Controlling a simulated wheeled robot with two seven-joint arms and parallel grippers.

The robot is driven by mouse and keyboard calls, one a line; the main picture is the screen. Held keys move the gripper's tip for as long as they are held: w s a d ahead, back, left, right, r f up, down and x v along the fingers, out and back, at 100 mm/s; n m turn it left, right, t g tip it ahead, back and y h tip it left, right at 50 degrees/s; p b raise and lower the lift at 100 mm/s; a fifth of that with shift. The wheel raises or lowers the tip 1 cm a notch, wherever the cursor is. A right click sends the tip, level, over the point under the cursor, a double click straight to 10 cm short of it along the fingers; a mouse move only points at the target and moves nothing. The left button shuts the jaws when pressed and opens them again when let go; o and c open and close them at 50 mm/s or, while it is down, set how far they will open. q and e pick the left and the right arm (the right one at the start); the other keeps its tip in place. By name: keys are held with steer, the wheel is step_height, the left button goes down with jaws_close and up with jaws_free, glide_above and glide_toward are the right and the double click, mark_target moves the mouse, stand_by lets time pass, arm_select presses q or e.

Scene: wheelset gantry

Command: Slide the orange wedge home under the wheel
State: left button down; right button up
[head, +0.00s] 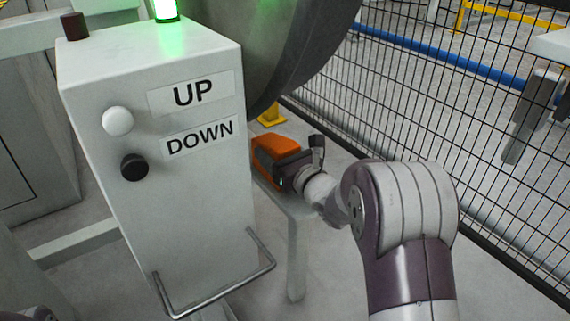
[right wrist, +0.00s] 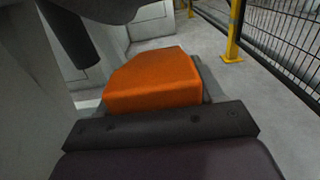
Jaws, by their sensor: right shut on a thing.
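The orange wedge (head: 276,151) is behind the right side of the control box in the head view, near the lower edge of the big dark grey wheel (head: 300,50). My right gripper (head: 287,166) is shut on the wedge's near end. In the right wrist view the wedge (right wrist: 155,80) lies just beyond the dark gripper bar (right wrist: 160,126), over a grey support. The contact between wedge and wheel is hidden, so I cannot tell if they touch. My left gripper is not in view.
The control box (head: 165,220), with UP and DOWN labels, a white and a black button and a lit green lamp (head: 164,10), stands left of my right arm. A metal loop handle (head: 230,292) juts from its base. A mesh fence (head: 440,110) runs along the right.

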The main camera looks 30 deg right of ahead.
steer(key=shift+w+a, duration=0.2)
steer(key=shift+w, duration=1.05)
steer(key=shift+w+a, duration=0.15)
steer(key=shift+w, duration=1.1)
steer(key=o, duration=1.5)
steer(key=shift+f, duration=0.1)
steer(key=shift+s, duration=0.25)
steer(key=s+p, duration=0.2)
steer(key=s, duration=0.1)
steer(key=s+d+p, duration=0.1)
steer(key=s+p, duration=0.1)
steer(key=s, duration=0.2)
steer(key=s+p, duration=0.2)
steer(key=s, duration=0.2)
steer(key=shift+s+d+r, duration=0.1)
steer(key=shift+d+r, duration=0.15)
steer(key=shift+d, duration=0.1)
steer(key=shift+s+f, duration=0.15)
steer(key=shift+s, duration=0.35)
steer(key=shift+s+f, duration=0.1)
